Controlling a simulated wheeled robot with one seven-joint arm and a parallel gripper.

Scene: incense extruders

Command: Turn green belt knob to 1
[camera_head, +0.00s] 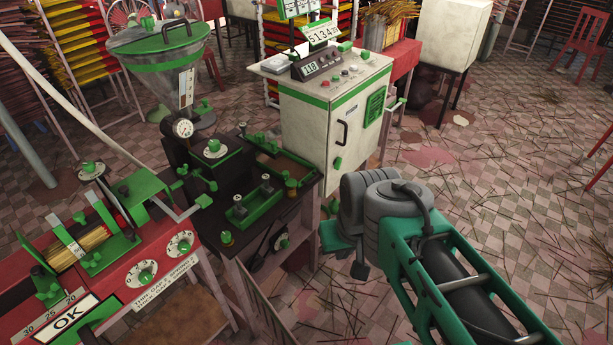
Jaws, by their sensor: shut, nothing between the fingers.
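Several green knobs on round white dials show. Two are on the red machine's front at the lower left: one dial (181,243) and another dial (141,273) to its lower left. My arm reaches in from the lower right, apart from the dials. Its fingers cannot be made out.
A white cabinet (318,125) with a control panel stands behind the bench (240,245). A steel hopper (165,70) rises at the upper left. Incense sticks litter the tiled floor (500,170) at right, which is otherwise open.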

